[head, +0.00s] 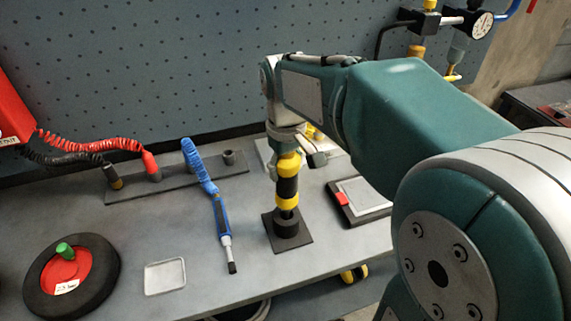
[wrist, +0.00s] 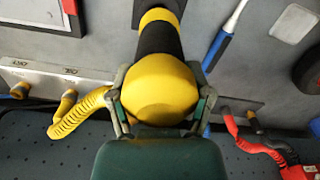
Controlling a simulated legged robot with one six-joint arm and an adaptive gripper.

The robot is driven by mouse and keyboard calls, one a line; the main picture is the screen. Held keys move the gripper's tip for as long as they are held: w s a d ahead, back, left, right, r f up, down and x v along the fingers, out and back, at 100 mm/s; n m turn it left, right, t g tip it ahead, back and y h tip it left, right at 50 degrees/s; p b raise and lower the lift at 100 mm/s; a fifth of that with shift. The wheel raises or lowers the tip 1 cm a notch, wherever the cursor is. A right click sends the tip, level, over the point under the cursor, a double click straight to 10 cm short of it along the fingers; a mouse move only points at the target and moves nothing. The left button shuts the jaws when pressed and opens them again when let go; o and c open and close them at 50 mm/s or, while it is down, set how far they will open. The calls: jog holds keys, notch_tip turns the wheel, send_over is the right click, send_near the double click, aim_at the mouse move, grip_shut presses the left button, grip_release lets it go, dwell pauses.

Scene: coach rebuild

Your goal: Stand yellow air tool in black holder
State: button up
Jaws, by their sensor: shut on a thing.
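The yellow and black air tool (head: 287,187) stands about upright on the bench in the head view. Its lower end is at the round black holder (head: 286,224) on a square black base; whether it is fully seated cannot be told. My gripper (head: 290,150) is at the tool's top end. In the wrist view my gripper (wrist: 162,108) has its fingers on both sides of the tool's yellow body (wrist: 160,85), shut on it. A yellow coiled hose (wrist: 75,115) shows beside it.
A blue tool with coiled hose (head: 220,215) lies left of the holder. A framed panel with a red tab (head: 362,198) lies right. A black wheel (head: 72,278) and small tray (head: 165,276) sit front left. A black rack strip (head: 180,187) runs behind.

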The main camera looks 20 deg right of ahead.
jog(key=shift+f, duration=2)
jog(key=o, duration=1.3)
jog(key=shift+o, duration=0.2)
notch_tip(320, 180, up, 12)
jog(key=shift+f, duration=0.1)
jog(key=s+f+m+t, duration=0.1)
jog(key=s+f+t, duration=0.2)
jog(key=s, duration=0.4)
jog(key=s+f+m+t, duration=0.2)
jog(key=s+f, duration=0.2)
jog(key=s, duration=0.3)
jog(key=shift+s+t, duration=0.2)
jog(key=shift+t, duration=0.2)
